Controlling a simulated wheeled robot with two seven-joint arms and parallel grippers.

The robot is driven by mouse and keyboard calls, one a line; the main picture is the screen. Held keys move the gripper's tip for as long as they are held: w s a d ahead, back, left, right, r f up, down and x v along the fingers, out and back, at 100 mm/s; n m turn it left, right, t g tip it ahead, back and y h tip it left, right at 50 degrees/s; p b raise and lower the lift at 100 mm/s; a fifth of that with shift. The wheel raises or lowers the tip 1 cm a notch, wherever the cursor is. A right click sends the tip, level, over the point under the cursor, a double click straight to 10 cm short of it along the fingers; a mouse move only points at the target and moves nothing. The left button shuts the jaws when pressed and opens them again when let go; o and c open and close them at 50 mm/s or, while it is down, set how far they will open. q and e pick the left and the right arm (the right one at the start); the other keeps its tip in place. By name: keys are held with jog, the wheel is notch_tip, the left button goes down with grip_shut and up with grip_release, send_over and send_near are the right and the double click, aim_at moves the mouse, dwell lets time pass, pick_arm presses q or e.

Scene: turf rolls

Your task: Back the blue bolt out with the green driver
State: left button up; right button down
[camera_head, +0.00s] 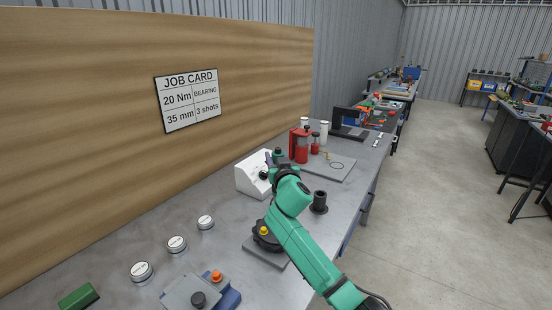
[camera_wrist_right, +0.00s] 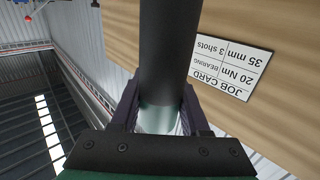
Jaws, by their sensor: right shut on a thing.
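My right gripper (camera_head: 271,163) is at the end of the green arm, above the bench beside the white sloped-front box. In the right wrist view, my right gripper (camera_wrist_right: 158,118) is shut on a thick dark cylinder with a pale green lower part, which looks like the green driver (camera_wrist_right: 166,55). The driver's dark green end (camera_head: 278,153) shows just above the gripper in the head view. The driver's far end is out of the wrist view. I cannot make out a blue bolt in either view. My left gripper is not in view.
The white box (camera_head: 250,178) stands behind the arm. A black round fixture with a yellow knob (camera_head: 264,231), a black socket (camera_head: 319,202) and a red press (camera_head: 300,146) stand nearby. A wooden board (camera_head: 90,110) backs the bench.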

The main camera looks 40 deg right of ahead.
jog(key=shift+f, duration=0.25)
dwell(0.4)
jog(key=shift+r, duration=0.15)
dwell(5.6)
